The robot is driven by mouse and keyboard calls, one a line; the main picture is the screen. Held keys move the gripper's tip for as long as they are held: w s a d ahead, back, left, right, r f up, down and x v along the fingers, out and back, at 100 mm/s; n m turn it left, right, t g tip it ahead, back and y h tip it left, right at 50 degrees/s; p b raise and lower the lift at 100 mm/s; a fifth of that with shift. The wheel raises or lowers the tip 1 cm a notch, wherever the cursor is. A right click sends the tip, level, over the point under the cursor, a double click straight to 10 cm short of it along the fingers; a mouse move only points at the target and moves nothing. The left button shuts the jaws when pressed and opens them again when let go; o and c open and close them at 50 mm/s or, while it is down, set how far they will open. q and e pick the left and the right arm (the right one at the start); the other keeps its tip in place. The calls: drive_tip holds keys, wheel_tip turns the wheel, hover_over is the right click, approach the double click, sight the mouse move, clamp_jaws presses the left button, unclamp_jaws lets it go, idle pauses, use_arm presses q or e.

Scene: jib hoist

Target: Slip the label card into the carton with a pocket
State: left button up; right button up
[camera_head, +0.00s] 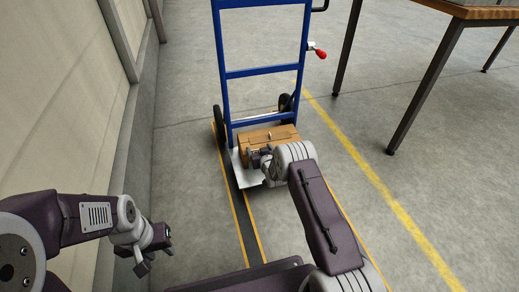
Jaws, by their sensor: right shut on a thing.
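A brown carton (281,134) sits on the light toe plate of a blue hand truck. Its pocket cannot be made out, as my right arm covers part of its front. My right gripper (254,158) is at the carton's near face, towards its left side. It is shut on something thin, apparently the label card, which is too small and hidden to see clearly. Whether the card is inside the pocket cannot be told. My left gripper (156,261) is open and empty over the floor at the lower left, well away from the carton.
The blue hand truck (262,72) stands upright behind the carton, with a red-knobbed lever (319,53) at its right. A wood-topped table (455,10) with dark legs is at the upper right. A pale wall (60,90) runs along the left. Yellow lines mark the open floor.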

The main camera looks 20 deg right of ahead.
drive_tip(key=shift+s+f, duration=0.25)
drive_tip(key=shift+f, duration=0.3)
drive_tip(key=o, duration=1.3)
drive_tip(key=shift+f, duration=0.1)
drive_tip(key=shift+o, duration=0.2)
drive_tip(key=a+r+p, duration=0.3)
drive_tip(key=r+p, duration=0.4)
drive_tip(key=r, duration=0.4)
drive_tip(key=s+a+r+n+y+p, duration=0.1)
drive_tip(key=a+r+p, duration=0.3)
drive_tip(key=r+p, duration=0.3)
drive_tip(key=a+r+n+y+p, duration=0.1)
drive_tip(key=a+r+p, duration=0.3)
drive_tip(key=r, duration=1)
drive_tip(key=p, duration=0.3)
drive_tip(key=shift+s+r, duration=0.2)
drive_tip(key=shift+r, duration=0.2)
